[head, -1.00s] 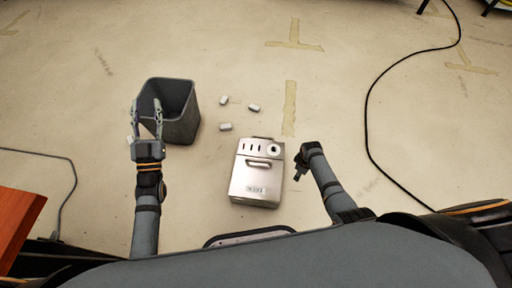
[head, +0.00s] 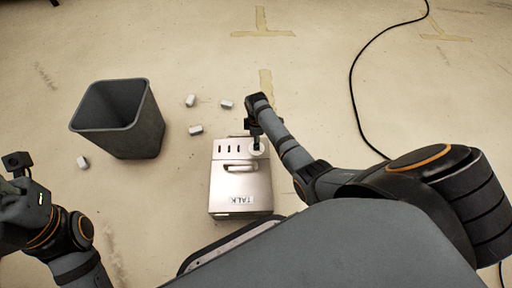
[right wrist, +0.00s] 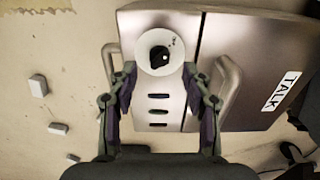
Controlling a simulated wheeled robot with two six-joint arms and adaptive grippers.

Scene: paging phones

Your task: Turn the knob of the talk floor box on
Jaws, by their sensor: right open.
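The talk floor box (head: 241,190) is a silver metal case on the floor, with a TALK label, a handle and several dark slots. Its knob (right wrist: 159,57) is black on a round white dial at one corner; in the head view the dial (head: 256,149) is partly covered by my right gripper. My right gripper (right wrist: 158,75) is open over the box, its fingers on either side of the dial and apart from the knob. In the head view my right gripper (head: 254,137) points down at the dial. My left arm is at the left edge; its fingertips are not visible.
A dark grey bin (head: 120,120) stands left of the box. Several small white blocks (head: 195,130) lie on the floor around it. A black cable (head: 352,90) runs along the floor at the right. The floor beyond the box is mostly clear.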

